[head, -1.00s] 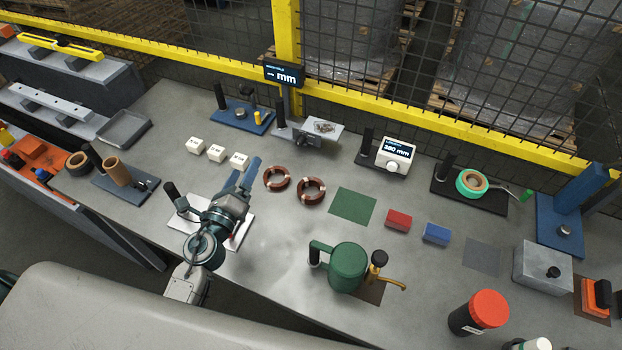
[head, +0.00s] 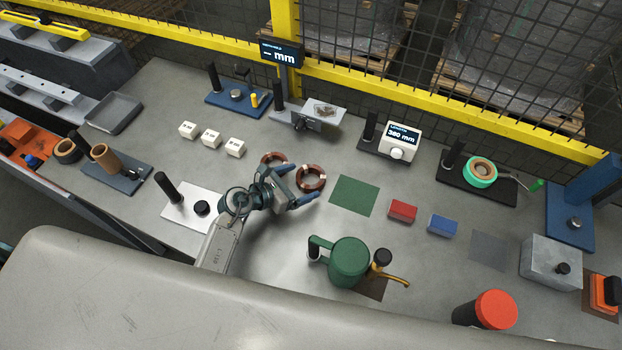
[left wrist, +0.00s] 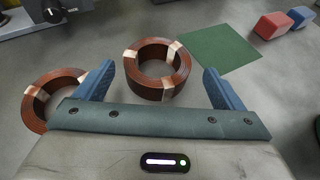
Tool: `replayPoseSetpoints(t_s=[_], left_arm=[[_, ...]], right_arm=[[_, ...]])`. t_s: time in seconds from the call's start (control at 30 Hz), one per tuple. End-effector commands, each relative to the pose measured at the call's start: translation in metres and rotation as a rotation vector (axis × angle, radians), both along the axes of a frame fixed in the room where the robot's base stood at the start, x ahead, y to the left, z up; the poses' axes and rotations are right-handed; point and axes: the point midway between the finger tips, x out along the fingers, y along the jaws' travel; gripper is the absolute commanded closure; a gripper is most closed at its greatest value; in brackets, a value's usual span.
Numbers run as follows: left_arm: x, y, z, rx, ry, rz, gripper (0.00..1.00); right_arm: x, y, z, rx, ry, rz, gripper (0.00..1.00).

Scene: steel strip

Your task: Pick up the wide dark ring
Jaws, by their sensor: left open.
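Two dark brown wound rings with pale bands lie flat on the steel bench. The left ring (head: 268,158) is partly hidden by my left gripper in the head view and sits at the left edge in the wrist view (left wrist: 34,113). My left gripper (head: 294,185) is open and empty. In the wrist view its two blue fingers (left wrist: 160,72) appear on either side of the right ring's near part. I cannot tell the height between them. My right gripper is not in view.
A green mat (head: 354,195) lies right of the rings, with a red block (head: 402,211) and a blue block (head: 443,225) beyond. A green can (head: 348,262) stands nearer. White numbered blocks (head: 211,138) sit behind left. A white plate (head: 185,212) lies left.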

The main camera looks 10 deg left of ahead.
Motion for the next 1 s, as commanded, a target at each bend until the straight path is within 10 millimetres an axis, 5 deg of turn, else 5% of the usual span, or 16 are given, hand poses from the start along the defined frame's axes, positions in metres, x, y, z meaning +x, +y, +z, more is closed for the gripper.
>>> replayPoseSetpoints(t_s=[0.33, 0.6, 0.87, 1.0], left_arm=[[0.033, -0.025, -0.022, -0.003, -0.001, 0.001, 0.10], [0.036, -0.027, -0.021, -0.001, 0.001, 0.000, 0.10], [0.036, -0.027, -0.021, -0.001, 0.000, 0.001, 0.61], [0.036, -0.027, -0.021, -0.001, 0.000, 0.001, 0.63]], right_arm=[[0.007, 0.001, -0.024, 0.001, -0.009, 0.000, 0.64], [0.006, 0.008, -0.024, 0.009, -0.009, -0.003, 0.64], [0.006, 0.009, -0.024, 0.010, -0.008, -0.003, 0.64], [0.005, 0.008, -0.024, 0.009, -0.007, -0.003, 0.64]])
